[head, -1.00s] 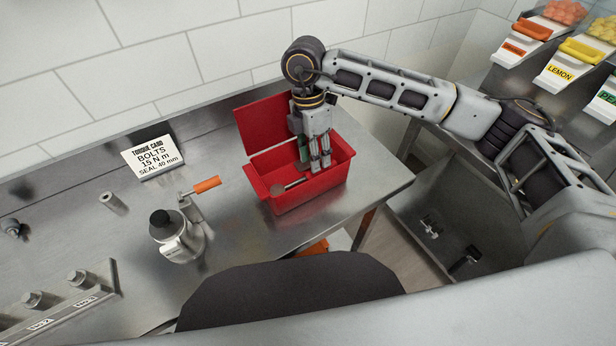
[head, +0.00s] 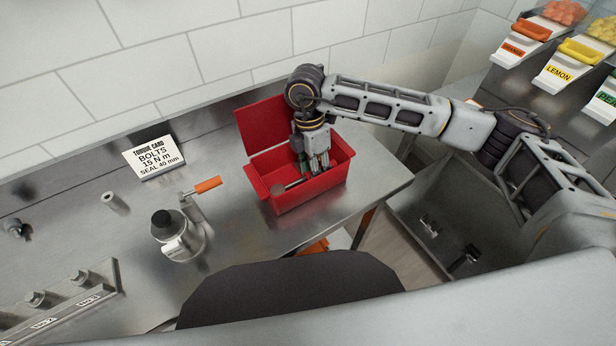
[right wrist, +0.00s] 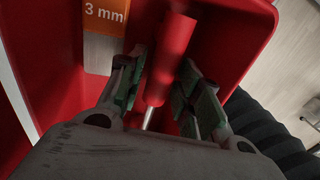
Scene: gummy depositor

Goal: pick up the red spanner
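A long red handle with a thin metal shaft (right wrist: 168,55), which looks like the red spanner, lies in the open red toolbox (head: 318,192). In the right wrist view it runs between the two green-padded fingers of my right gripper (right wrist: 163,80). The fingers are apart, with a gap visible on each side of the handle. In the head view my right gripper (head: 315,165) reaches down inside the box and the red handle cannot be made out there. My left gripper is not in view.
An orange-labelled "3 mm" piece (right wrist: 104,35) lies beside the handle. A round-ended tool (head: 280,189) sits at the box's left. The raised lid (head: 265,130) stands behind. A metal device with an orange handle (head: 180,235) and a torque card (head: 153,157) stand left.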

